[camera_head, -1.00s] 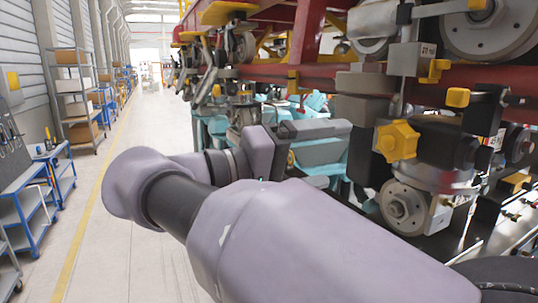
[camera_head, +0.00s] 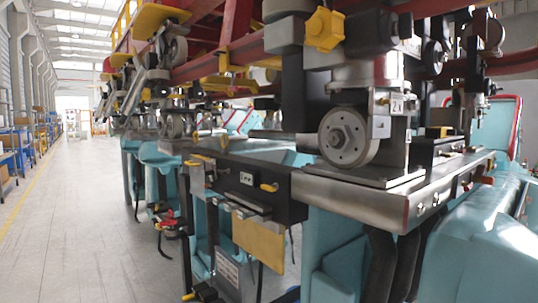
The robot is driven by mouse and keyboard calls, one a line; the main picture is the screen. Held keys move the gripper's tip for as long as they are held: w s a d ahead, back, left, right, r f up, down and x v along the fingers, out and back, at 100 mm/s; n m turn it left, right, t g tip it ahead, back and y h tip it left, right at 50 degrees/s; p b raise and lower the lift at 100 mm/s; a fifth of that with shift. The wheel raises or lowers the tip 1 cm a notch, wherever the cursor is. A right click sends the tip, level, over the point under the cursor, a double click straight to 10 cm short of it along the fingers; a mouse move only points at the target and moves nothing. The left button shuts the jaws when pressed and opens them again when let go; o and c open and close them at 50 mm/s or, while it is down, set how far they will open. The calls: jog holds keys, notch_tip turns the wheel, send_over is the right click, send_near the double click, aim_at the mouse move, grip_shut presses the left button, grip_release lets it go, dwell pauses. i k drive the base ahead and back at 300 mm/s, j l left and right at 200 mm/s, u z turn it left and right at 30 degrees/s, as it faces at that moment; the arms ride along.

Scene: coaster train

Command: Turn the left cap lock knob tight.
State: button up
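A yellow lobed knob (camera_head: 324,29) is at the top middle of the head view, on the front of a dark block above a grey wheel (camera_head: 347,137). I cannot tell whether it is the left cap lock knob or how tight it is. My gripper and arm are not in this view, so nothing of mine touches the knob here.
A metal-topped bench (camera_head: 372,200) with teal legs stands below the wheel assembly. A black box (camera_head: 247,180) with yellow handles juts out left of it. The red train frame (camera_head: 240,52) runs overhead. The aisle floor (camera_head: 80,220) at left is clear.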

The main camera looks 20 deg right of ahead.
aim_at(402, 28)
jog(key=l+z, duration=0.15)
jog(key=l, duration=0.55)
jog(key=i+l+z, duration=0.2)
jog(key=l, duration=0.5)
jog(key=k, duration=0.1)
